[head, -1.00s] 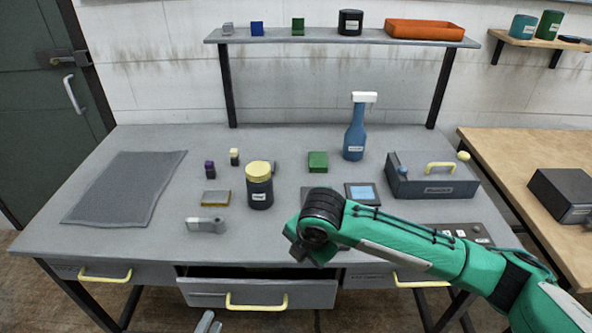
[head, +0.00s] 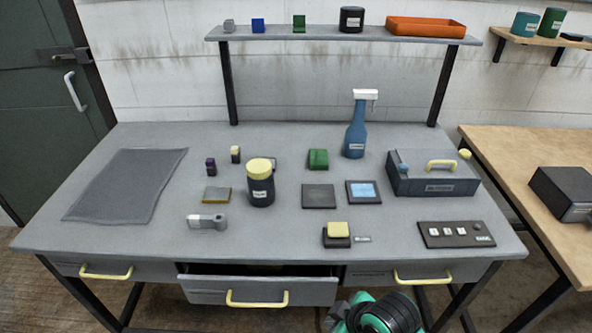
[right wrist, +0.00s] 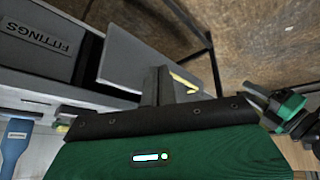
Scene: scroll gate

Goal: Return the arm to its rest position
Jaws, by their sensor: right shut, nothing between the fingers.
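My right arm is folded low at the bottom of the head view, in front of the workbench (head: 300,252). Its green and black links show there, with my right gripper (head: 338,316) partly cut off by the frame edge. In the right wrist view the right gripper's fingers (right wrist: 157,86) are together, with nothing between them. The half-open middle drawer (head: 262,290) is just above and left of the right arm in the head view. My left gripper does not show in the head view.
The bench holds a yellow-lidded jar (head: 260,186), a blue spray bottle (head: 355,135), a grey toolbox (head: 432,180), a button panel (head: 456,235) and a yellow-topped block (head: 337,234). A shelf (head: 340,36) stands behind. A wooden table (head: 520,160) is at right.

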